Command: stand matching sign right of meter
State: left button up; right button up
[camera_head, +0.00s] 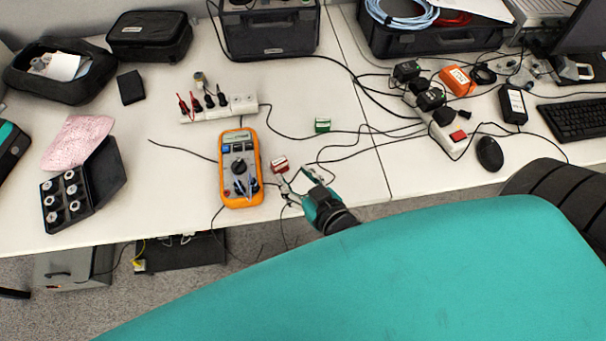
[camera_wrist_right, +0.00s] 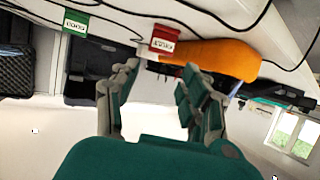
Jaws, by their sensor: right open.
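The orange and grey multimeter (camera_head: 240,165) lies face up on the white table, and its orange side shows in the right wrist view (camera_wrist_right: 220,57). A small red and white sign (camera_head: 279,164) stands just right of the meter, apart from it; it also shows in the right wrist view (camera_wrist_right: 164,39). A small green and white sign (camera_head: 322,125) stands further back and right, and at upper left in the wrist view (camera_wrist_right: 75,22). My right gripper (camera_head: 295,179) is open and empty, close in front of the red sign. My left gripper is out of view.
Black cables (camera_head: 345,134) run across the table near both signs. A white power strip (camera_head: 220,110) lies behind the meter. An open black case (camera_head: 108,178) stands at left, a keyboard (camera_head: 575,118) and mouse (camera_head: 489,153) at right. Bare table lies left of the meter.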

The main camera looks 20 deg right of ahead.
jog(key=shift+v, duration=1.5)
dwell(0.7)
